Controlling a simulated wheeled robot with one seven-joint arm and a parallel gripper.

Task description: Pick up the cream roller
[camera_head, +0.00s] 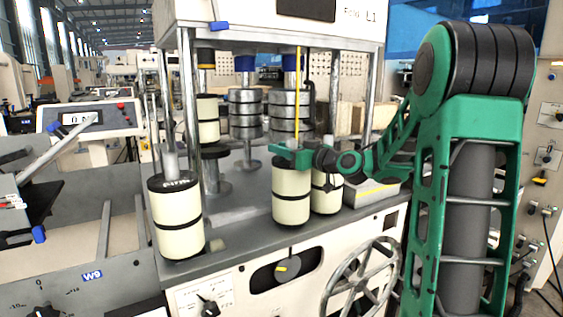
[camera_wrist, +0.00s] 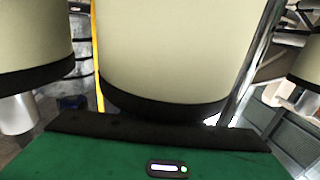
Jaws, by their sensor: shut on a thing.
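My gripper (camera_head: 292,153), green and dark, is at the top of a cream roller (camera_head: 291,194) with black bands, near the front edge of the grey machine bed. It is shut on this roller at its upper end; the fingertips are mostly hidden. The roller is upright; I cannot tell whether its base touches the bed. In the wrist view, a large cream roller (camera_wrist: 175,50) with a black lower band fills the middle, just beyond the green gripper body (camera_wrist: 100,155) and its black edge.
Another cream roller (camera_head: 326,195) stands close on the right, partly hidden. One more (camera_head: 178,218) stands at the front left corner. Metal rollers (camera_head: 245,115), a yellow rod (camera_head: 297,95) and upright posts stand behind. A handwheel (camera_head: 360,285) is on the front panel.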

